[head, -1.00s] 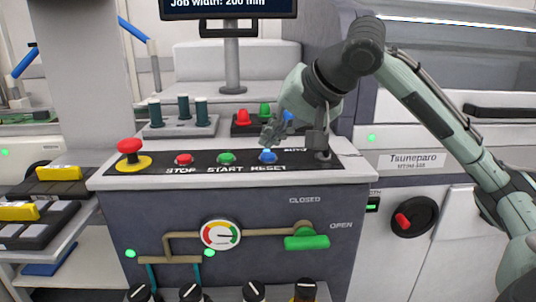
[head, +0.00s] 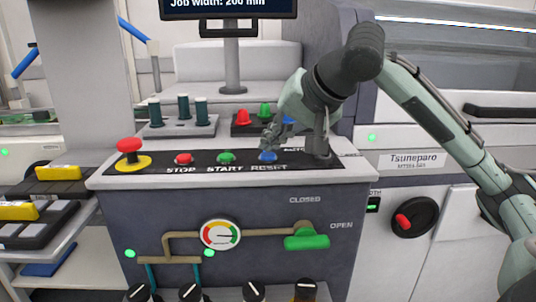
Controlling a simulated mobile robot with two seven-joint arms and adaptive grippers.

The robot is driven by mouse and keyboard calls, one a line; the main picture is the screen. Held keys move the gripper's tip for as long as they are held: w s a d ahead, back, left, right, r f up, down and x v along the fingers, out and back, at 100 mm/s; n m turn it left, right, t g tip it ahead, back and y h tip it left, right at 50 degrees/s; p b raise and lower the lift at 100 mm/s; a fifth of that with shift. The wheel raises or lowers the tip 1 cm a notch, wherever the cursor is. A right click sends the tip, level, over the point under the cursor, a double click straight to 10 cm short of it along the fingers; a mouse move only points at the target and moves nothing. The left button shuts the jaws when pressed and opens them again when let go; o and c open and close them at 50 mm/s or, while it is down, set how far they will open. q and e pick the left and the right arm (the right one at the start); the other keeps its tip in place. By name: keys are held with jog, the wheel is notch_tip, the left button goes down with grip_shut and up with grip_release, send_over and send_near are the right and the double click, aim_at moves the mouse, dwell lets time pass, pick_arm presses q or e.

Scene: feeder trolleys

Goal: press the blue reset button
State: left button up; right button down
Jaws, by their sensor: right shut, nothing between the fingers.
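The blue reset button (head: 268,156) sits on the dark strip of the panel top, above the printed word RESET. My right gripper (head: 268,145) comes in from the right and is shut, with nothing between its fingers. Its fingertips are just above the blue button and cover part of its upper edge; I cannot tell whether they touch it. The green start button (head: 226,158) and the red stop button (head: 184,159) stand to the left of it. My left gripper is not in view.
A red emergency knob (head: 129,145) on a yellow base stands at the panel's left end. Behind the buttons are a grey block with several green pegs (head: 184,106) and a dark tray with red and green cones (head: 243,116). A gauge (head: 220,234) and a green valve handle (head: 307,242) are on the front.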

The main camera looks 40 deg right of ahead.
aim_at(271, 155)
jog(key=shift+f+b, duration=0.3)
jog(key=shift+f, duration=0.15)
dwell(0.6)
jog(key=shift+r, duration=0.1)
jog(key=shift+r+p, duration=0.75)
jog(key=shift+p, duration=0.25)
notch_tip(271, 155, up, 3)
jog(key=p, duration=0.3)
jog(key=shift+r, duration=1)
